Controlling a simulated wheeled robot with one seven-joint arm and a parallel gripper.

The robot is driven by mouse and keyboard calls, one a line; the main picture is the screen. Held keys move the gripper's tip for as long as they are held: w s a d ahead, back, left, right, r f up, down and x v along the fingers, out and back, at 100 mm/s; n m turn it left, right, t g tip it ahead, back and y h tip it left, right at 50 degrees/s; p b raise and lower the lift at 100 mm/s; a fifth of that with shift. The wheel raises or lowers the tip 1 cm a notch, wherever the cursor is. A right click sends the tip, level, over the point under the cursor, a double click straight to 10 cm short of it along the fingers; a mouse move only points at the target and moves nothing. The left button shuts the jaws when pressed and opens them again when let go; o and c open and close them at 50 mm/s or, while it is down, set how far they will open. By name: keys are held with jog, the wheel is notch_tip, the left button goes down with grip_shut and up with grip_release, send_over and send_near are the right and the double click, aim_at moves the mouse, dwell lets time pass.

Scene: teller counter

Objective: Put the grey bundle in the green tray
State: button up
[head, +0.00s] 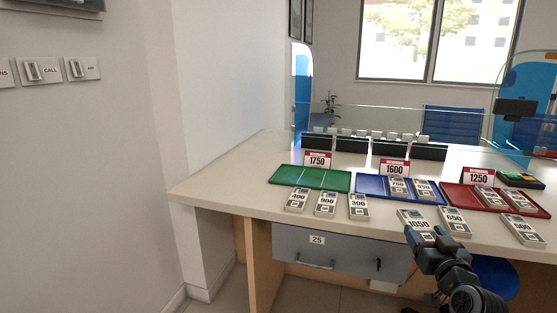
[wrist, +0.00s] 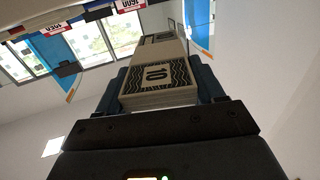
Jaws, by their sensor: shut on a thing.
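The green tray (head: 309,178) lies on the counter at the left, behind the front row of bundles. It has a thin divider and looks empty. My gripper (head: 424,234) is over the front edge of the counter, to the right of the green tray and in front of the blue tray. It is shut on a grey bundle (head: 411,215) marked 1050.
Bundles marked 400 (head: 297,199), 900 (head: 326,204) and 300 (head: 359,206) lie before the green tray. Bundles 650 (head: 454,221) and 500 (head: 523,230) lie right. The blue tray (head: 371,188) and red tray (head: 462,201) hold bundles. Price signs and a glass screen stand behind.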

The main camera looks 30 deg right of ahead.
jog(key=w+a+f+n+t+y+p, duration=0.1)
jog(key=w+a+f+n+y, duration=0.3)
jog(key=a, duration=0.6)
jog(key=w+a+f+t+y+p, duration=0.15)
jog(key=w+a, duration=0.35)
jog(key=a, duration=0.5)
jog(key=a+f+n+y+p, duration=0.1)
jog(key=a+f+n+y, duration=0.2)
jog(key=a, duration=1.6)
notch_tip(320, 180, down, 4)
jog(key=shift+s+r+t+y, duration=0.1)
jog(key=shift+s+t+y, duration=0.35)
jog(key=shift+y, duration=0.6)
